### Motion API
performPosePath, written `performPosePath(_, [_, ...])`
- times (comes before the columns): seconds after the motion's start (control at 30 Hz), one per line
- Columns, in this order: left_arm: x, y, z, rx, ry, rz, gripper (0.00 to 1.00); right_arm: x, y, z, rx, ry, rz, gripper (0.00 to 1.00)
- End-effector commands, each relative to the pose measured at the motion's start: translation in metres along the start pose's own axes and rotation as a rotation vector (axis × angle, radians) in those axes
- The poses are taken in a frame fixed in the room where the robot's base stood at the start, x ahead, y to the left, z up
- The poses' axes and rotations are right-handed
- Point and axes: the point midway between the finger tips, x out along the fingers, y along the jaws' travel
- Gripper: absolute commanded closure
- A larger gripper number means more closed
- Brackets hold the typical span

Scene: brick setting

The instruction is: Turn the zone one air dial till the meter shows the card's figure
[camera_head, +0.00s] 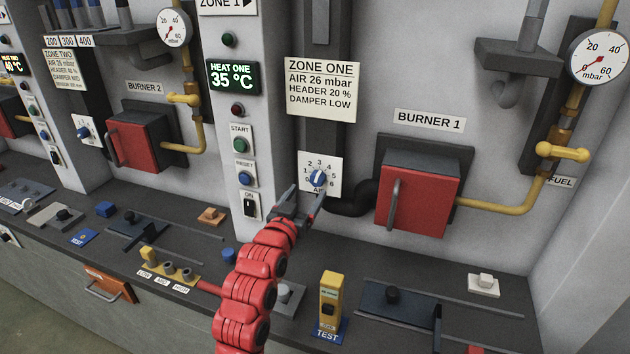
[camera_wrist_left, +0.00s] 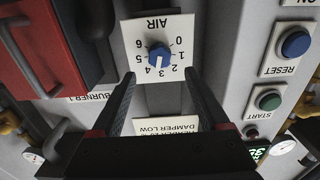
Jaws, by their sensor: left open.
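The zone one air dial (camera_head: 318,178) is a blue knob with a white pointer on a white plate numbered 0 to 6. In the left wrist view the dial (camera_wrist_left: 159,56) appears upside down, its pointer near 3. My left gripper (camera_head: 306,196) is open, just below and in front of the plate; its fingers (camera_wrist_left: 159,76) point at the dial without visibly holding it. The zone one card (camera_head: 321,90) reads AIR 26 mbar, HEADER 20 %, DAMPER LOW. The round meter (camera_head: 600,57) at upper right is marked 20, 40, 60 mbar; its needle is too small to read surely. My right gripper is out of view.
The red burner 1 door (camera_head: 418,194) and a black hose (camera_head: 352,198) are right of the dial. Left of it is a post with start (camera_head: 240,142) and reset (camera_head: 246,178) buttons. A yellow tester (camera_head: 330,298) stands on the dark counter below.

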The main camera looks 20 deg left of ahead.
Motion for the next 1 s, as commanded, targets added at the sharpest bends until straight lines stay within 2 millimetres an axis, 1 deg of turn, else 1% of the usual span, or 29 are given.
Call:
performPosePath(0.03, [0.01,0.001,-0.004,0.0,-0.002,0.001,0.22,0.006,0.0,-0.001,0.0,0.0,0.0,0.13])
performPosePath(0.2, [0.038,0.001,-0.002,0.0,-0.002,0.001,0.22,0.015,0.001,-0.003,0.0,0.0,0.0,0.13])
performPosePath(0.3, [0.051,0.001,-0.002,-0.001,-0.003,0.001,0.22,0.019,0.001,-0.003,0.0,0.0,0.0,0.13])
performPosePath(0.4, [0.06,0.0,-0.002,0.0,0.002,0.001,0.22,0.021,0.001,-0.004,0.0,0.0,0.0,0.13])
performPosePath(0.6, [0.069,0.0,0.001,0.0,-0.003,0.001,0.22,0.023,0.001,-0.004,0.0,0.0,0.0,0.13])
performPosePath(0.87, [0.069,0.0,0.001,0.001,-0.001,0.0,0.22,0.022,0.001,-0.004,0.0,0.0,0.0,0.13])
performPosePath(1.0, [0.069,0.0,0.001,0.001,-0.001,0.0,0.47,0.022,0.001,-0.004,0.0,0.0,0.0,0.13])
